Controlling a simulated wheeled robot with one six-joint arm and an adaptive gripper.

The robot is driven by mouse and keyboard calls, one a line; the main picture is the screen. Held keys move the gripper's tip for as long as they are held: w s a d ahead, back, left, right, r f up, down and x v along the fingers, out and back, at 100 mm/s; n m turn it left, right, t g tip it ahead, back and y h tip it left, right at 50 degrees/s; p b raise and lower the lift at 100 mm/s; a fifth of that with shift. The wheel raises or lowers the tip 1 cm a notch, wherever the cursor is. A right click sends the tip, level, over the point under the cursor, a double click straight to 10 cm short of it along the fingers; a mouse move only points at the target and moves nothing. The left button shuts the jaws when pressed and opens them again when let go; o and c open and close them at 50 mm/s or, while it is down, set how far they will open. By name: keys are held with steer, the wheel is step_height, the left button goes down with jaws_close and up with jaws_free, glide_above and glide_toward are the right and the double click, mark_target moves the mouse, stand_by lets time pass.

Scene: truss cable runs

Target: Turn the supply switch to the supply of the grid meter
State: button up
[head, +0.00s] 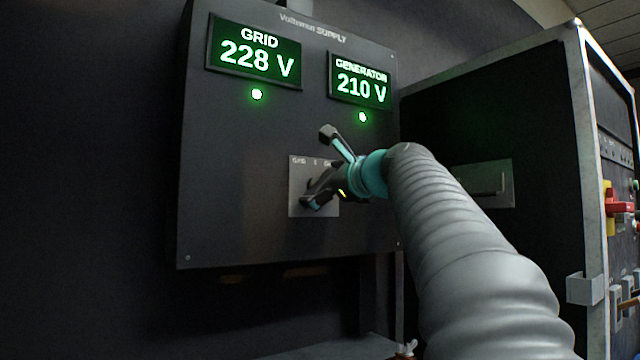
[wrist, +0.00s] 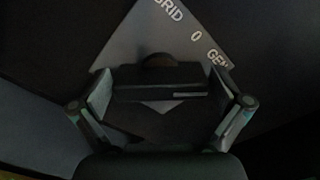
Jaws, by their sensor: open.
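The supply switch sits on a pale plate (head: 299,177) low on the dark supply panel, with the labels GRID, 0 and GEN along the plate's top. In the wrist view the plate (wrist: 150,28) looks tilted. The switch's dark bar handle (wrist: 160,83) lies slantwise to the label row, its pale-marked end toward the GEN side. My gripper (head: 321,167) is open in front of the switch. In the wrist view its fingers (wrist: 161,98) stand at either end of the handle; contact is not clear. The grid meter (head: 254,55) reads 228 V.
The generator meter (head: 360,83) reads 210 V. Green lamps (head: 257,94) glow below both meters. A dark cabinet (head: 490,130) with a pale frame stands close on the right, with red and yellow controls (head: 618,207) on its side. The wall left of the panel is clear.

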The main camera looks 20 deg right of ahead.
steer(key=c, duration=0.8)
steer(key=shift+n, duration=0.4)
steer(key=n, duration=0.2)
steer(key=n+b, duration=0.1)
steer(key=shift+f+n, duration=0.2)
steer(key=shift+n, duration=0.2)
steer(key=n+b, duration=0.1)
steer(key=n, duration=0.3)
steer(key=shift+a+f+n, duration=0.1)
steer(key=shift+f+n, duration=0.05)
steer(key=shift+n, duration=0.15)
steer(key=n+b, duration=0.2)
steer(key=n, duration=0.3)
steer(key=shift+f, duration=0.2)
steer(key=shift+n+b, duration=0.4)
steer(key=shift+n, duration=1.4)
